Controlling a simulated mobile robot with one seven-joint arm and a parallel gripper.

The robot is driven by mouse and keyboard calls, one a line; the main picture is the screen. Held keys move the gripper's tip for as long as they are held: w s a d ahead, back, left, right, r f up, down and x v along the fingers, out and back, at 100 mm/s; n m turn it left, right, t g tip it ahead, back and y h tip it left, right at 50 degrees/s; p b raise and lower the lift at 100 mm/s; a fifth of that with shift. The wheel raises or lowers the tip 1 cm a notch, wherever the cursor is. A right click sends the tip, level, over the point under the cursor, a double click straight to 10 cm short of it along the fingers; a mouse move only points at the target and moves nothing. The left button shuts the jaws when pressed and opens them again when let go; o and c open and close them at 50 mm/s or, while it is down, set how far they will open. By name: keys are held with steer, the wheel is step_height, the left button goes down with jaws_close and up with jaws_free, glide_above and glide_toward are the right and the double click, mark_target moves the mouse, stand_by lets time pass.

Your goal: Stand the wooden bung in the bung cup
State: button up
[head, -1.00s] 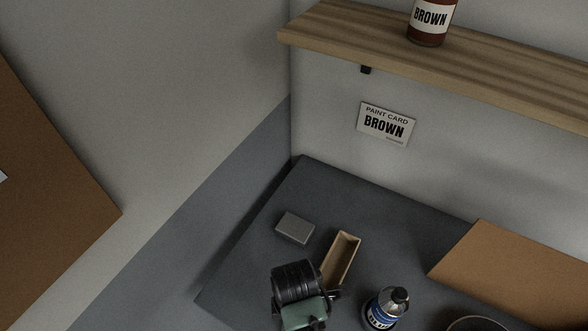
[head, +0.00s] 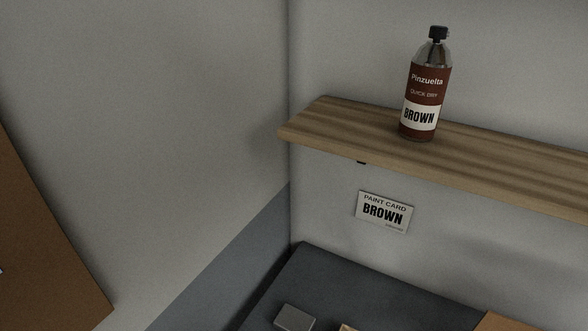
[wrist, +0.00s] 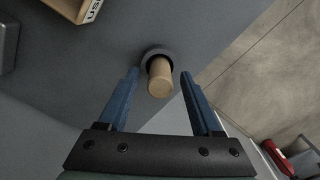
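The wooden bung (wrist: 160,80) shows in the wrist view as a pale tan cylinder with its round end toward the camera. Its far end is inside the dark round opening of a grey cup (wrist: 154,51), which looks like the bung cup. I cannot tell how deep it sits. My gripper (wrist: 159,72) has two blue fingers spread on either side of the bung, with a visible gap at each side. Neither the bung, the cup nor my gripper is in the head view.
The head view shows a wooden shelf (head: 340,125) with a brown-labelled bottle (head: 422,92), a paint card (head: 384,212) on the wall and a grey block (head: 294,317) on the dark bench (head: 345,288). A wooden box (wrist: 75,8) and a red object (wrist: 275,155) show in the wrist view.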

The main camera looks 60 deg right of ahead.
steer(key=shift+r, duration=0.1)
step_height(320, 180, up, 12)
stand_by(0.6)
steer(key=shift+w+r, duration=0.1)
